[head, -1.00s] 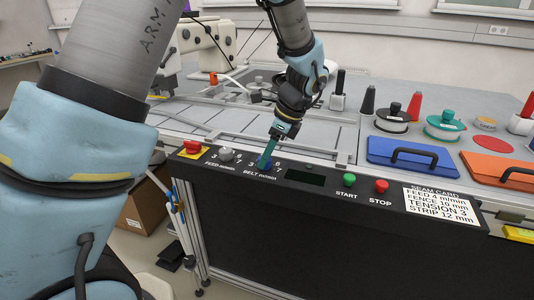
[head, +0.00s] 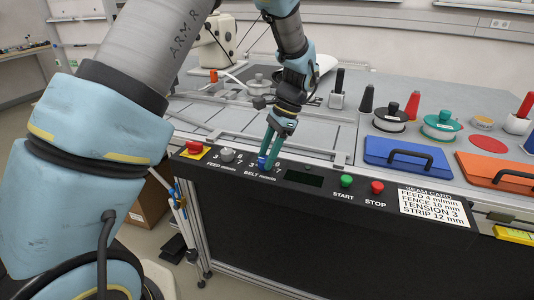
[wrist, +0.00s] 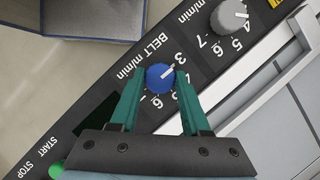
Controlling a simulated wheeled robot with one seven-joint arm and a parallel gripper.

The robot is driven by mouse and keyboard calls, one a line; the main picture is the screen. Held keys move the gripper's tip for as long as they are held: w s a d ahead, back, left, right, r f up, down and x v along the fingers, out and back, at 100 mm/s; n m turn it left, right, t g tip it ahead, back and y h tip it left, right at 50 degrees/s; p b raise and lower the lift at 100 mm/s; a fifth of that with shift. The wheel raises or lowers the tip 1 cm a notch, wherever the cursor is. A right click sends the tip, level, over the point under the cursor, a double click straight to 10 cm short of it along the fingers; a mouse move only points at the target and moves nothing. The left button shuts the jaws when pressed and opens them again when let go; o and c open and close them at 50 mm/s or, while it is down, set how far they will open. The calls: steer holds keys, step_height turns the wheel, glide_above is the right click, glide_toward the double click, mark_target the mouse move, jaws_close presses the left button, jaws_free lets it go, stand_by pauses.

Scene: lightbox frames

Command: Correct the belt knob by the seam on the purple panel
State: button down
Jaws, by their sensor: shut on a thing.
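The blue belt knob (wrist: 160,77) sits on a black control panel (head: 330,212), above the label BELT m/min. Its white pointer line aims to the upper right in the wrist view, close to the 3. My gripper (wrist: 154,78) has its two teal fingers on either side of the knob, shut on it. In the head view my gripper (head: 268,161) reaches down onto the panel and partly hides the knob and its numbers. A white seam card (head: 432,206) reads feed 4 m/min, fence 10 mm, tension 3, strip 12 mm. The knob's panel looks black, not purple.
The grey feed knob (head: 227,155) and a red stop button on yellow (head: 194,147) lie left of the belt knob. A dark display (head: 304,178), green START (head: 346,181) and red STOP (head: 377,187) buttons lie right. Blue (head: 408,156) and orange (head: 495,169) handled panels lie behind.

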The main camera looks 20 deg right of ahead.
stand_by(0.4)
steer(key=shift+c, duration=1.8)
jaws_free()
steer(key=shift+d+r, duration=0.1)
steer(key=b+v, duration=0.2)
steer(key=v, duration=0.8)
steer(key=shift+r+b, duration=0.25)
steer(key=shift+b, duration=0.05)
steer(key=shift+w+d, duration=0.1)
steer(key=shift+w, duration=0.05)
